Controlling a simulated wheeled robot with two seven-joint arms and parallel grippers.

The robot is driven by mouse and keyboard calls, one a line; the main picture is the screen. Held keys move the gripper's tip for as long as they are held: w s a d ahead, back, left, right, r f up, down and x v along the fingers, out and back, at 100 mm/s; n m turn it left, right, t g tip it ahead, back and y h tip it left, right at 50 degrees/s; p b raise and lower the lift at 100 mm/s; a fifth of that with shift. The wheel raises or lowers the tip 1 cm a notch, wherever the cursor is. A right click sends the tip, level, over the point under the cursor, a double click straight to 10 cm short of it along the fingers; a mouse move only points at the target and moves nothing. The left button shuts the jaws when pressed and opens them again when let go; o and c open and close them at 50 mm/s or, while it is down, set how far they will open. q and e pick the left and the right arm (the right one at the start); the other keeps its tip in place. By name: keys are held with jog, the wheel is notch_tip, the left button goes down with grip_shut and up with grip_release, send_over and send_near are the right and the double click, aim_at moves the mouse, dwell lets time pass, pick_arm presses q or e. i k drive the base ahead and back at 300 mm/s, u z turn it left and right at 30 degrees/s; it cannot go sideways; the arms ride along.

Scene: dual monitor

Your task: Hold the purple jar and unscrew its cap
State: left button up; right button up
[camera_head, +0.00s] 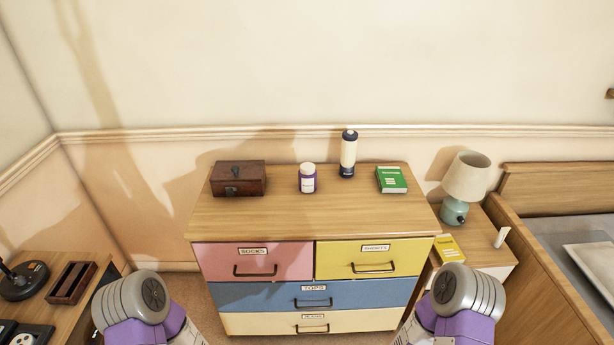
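The purple jar (307,184) stands upright on the wooden top of the dresser, near its middle. It has a white label and a cream-white cap (307,169), which sits on its top. Parts of both my arms show at the bottom left and bottom right of the head view, well in front of the dresser and apart from the jar. Neither gripper can be seen, so their fingers are out of view. Nothing touches the jar.
On the dresser top (270,220), a dark wooden box (239,178) is left of the jar. A cream bottle with a dark cap (348,154) and a green box (391,180) are to the right. The front of the top is clear. A lamp (466,178) stands on a nightstand.

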aim_at(307, 184)
jog(key=z, duration=0.25)
jog(key=i, duration=0.85)
jog(key=u, duration=0.25)
